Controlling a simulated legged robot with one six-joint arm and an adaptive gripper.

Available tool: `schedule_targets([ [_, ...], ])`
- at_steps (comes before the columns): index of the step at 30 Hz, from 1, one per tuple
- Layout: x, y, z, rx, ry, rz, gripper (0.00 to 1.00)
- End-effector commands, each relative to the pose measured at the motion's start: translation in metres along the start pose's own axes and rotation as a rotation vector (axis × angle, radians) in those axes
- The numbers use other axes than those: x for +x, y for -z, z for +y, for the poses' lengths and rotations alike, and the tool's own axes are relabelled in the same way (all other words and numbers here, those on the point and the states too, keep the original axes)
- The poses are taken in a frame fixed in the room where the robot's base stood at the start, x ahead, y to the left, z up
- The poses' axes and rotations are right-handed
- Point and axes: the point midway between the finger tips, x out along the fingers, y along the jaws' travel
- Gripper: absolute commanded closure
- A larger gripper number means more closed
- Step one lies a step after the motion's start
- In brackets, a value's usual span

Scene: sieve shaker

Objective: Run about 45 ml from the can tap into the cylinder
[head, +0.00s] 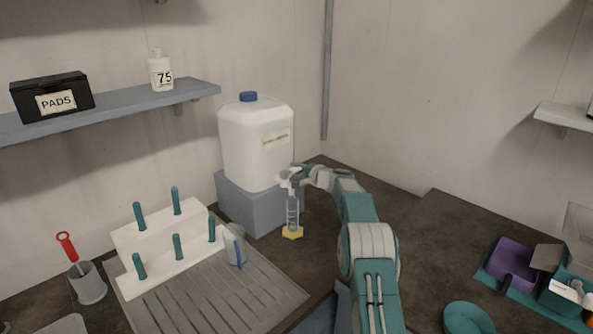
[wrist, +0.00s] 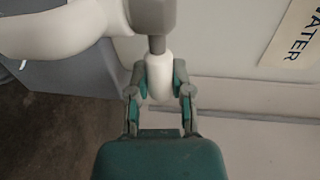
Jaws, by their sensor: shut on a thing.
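The white can (head: 256,145) with a blue cap stands on a grey block (head: 262,208). Its label reads WATER in the wrist view (wrist: 300,35). The tap (head: 287,178) is at the can's lower right front. The cylinder (head: 292,212), clear with markings and a yellow foot, stands upright on the counter below the tap. Whether it holds liquid is too small to tell. My gripper (head: 300,176) is at the tap. In the wrist view my gripper (wrist: 158,88) is shut on the white tap lever (wrist: 158,76), below a grey stem. The spout's outlet and any flow cannot be made out.
A white peg rack (head: 165,245) and a ribbed drainboard (head: 215,292) with a beaker (head: 234,250) lie left of the cylinder. A shelf (head: 130,108) holds a black PADS box and a bottle marked 75. Purple and teal containers stand at right.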

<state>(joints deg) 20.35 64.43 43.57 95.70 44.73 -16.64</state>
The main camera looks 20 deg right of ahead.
Motion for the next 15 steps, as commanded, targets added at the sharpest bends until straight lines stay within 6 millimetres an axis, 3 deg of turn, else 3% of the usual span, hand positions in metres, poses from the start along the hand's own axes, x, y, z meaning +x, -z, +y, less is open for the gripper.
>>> schedule_targets([
  [15, -0.0079, -0.0024, 0.0037, 0.033, 0.001, 0.185, 1.00],
])
